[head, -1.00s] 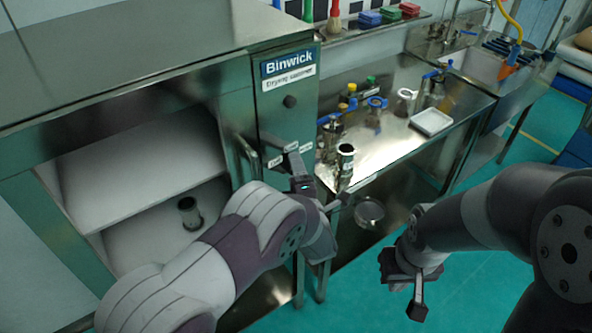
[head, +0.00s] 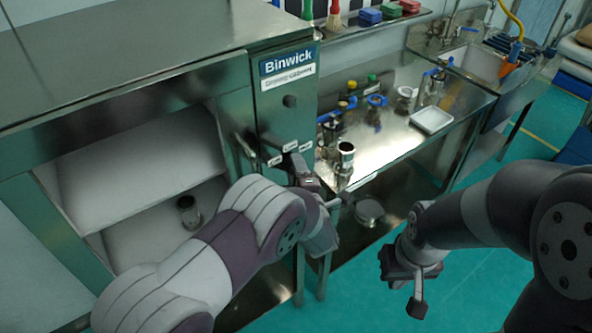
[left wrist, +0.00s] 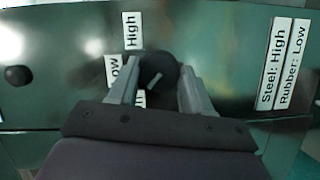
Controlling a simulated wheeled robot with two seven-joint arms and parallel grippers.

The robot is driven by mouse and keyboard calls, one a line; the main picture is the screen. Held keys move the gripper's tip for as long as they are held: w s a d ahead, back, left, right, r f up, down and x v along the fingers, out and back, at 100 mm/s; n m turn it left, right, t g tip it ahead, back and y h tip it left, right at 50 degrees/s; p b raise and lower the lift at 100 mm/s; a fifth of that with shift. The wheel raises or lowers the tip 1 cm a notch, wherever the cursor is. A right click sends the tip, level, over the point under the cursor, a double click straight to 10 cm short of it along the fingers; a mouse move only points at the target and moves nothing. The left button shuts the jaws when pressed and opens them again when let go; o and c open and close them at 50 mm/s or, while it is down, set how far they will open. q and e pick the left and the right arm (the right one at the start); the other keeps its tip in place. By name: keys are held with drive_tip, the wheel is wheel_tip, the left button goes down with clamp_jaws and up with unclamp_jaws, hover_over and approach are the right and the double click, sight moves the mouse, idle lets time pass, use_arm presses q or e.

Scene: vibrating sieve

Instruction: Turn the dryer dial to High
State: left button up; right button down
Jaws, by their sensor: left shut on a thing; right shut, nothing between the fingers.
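The dryer panel (head: 286,125) carries the Binwick sign. In the left wrist view the black dial (left wrist: 160,68) sits between my left gripper's fingers (left wrist: 160,86), which are shut on it. A light pointer mark on the dial runs slantwise. A "High" label (left wrist: 132,31) and a "Low" label (left wrist: 112,70) are beside the dial; a third label is partly hidden by it. In the head view my left gripper (head: 298,166) is at the lower panel and hides the dial. My right gripper (head: 417,305) is shut and empty, over the floor.
A sign reading "Steel: High, Rubber: Low" (left wrist: 283,62) is on the panel. Another black knob (head: 290,101) is higher up. The open dryer chamber at left holds a metal cup (head: 188,212). The bench at right holds metal vessels and a white tray (head: 432,119).

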use_arm(q)
drive_tip(key=shift+w+d+r+m+g+y+p, duration=0.15)
drive_tip(key=shift+m+g+y+p, duration=0.95)
drive_tip(key=shift+m, duration=1.5)
drive_tip(key=shift+w+d+m+g+y+p, duration=0.15)
drive_tip(key=shift+m+g+y+p, duration=1)
drive_tip(key=shift+m, duration=1.45)
drive_tip(key=shift+d+r+m+g+y+p, duration=0.1)
drive_tip(key=shift+d+m+g+y+p, duration=0.15)
drive_tip(key=shift+m+g+y+p, duration=1.6)
drive_tip(key=shift+m+t+h+b, duration=0.6)
drive_tip(key=shift+m+h+b, duration=0.25)
drive_tip(key=shift+h+b, duration=0.1)
drive_tip(key=shift+r, duration=0.1)
drive_tip(key=o, duration=1)
drive_tip(key=shift+o, duration=0.2)
